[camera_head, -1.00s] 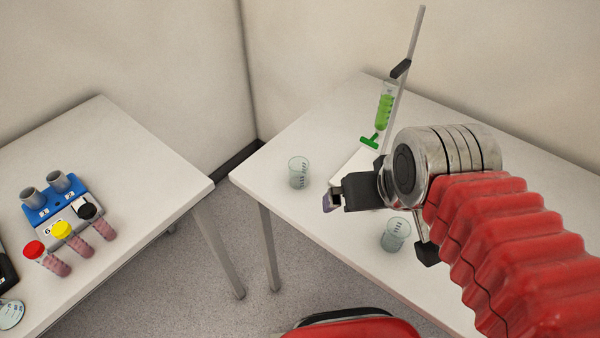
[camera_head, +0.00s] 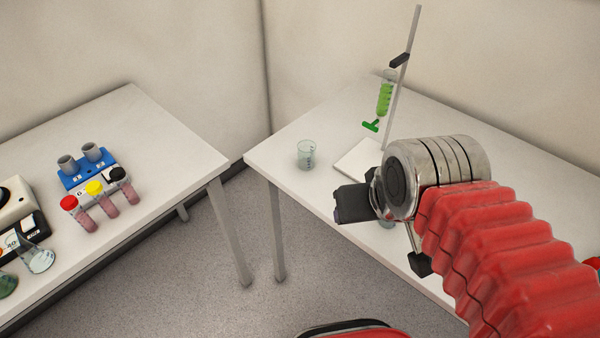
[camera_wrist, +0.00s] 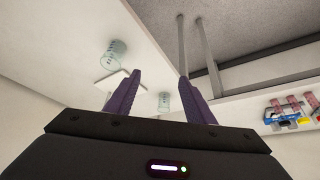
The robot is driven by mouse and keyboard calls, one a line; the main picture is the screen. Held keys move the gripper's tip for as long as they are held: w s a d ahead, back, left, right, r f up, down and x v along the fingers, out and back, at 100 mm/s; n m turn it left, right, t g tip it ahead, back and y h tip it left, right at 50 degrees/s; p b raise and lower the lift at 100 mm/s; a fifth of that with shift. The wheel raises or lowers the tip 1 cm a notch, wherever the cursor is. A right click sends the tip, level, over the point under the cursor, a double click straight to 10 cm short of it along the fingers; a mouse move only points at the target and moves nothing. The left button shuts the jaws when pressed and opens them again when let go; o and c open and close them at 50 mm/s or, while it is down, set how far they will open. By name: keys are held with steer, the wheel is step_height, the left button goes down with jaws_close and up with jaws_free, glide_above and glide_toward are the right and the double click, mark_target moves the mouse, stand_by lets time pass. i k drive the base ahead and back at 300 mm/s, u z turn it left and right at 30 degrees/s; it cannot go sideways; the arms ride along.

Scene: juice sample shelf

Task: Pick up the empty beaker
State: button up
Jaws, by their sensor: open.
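A clear beaker (camera_head: 306,154) stands upright near the left corner of the right table (camera_head: 283,150); no liquid shows in it. A second beaker (camera_head: 387,224) on the same table is mostly hidden behind my arm. My gripper (camera_head: 350,203) hangs over this table's front edge, apart from both beakers. In the wrist view, the purple fingers of my gripper (camera_wrist: 160,80) are spread with nothing held between them. One beaker (camera_wrist: 115,52) shows beyond the left finger and another beaker (camera_wrist: 164,102) shows in the gap, farther away. I cannot match these two to the head view.
A stand (camera_head: 398,90) with a green-filled burette (camera_head: 384,98) is behind the gripper. The left table (camera_head: 140,115) carries a blue rack (camera_head: 85,172), several capped tubes and a flask (camera_head: 38,260). A floor gap separates the tables.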

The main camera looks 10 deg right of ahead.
mark_target(306, 148)
steer(key=u, duration=0.5)
steer(key=k, duration=1.05)
steer(key=u, duration=0.7)
steer(key=i, duration=1.55)
steer(key=z, duration=0.55)
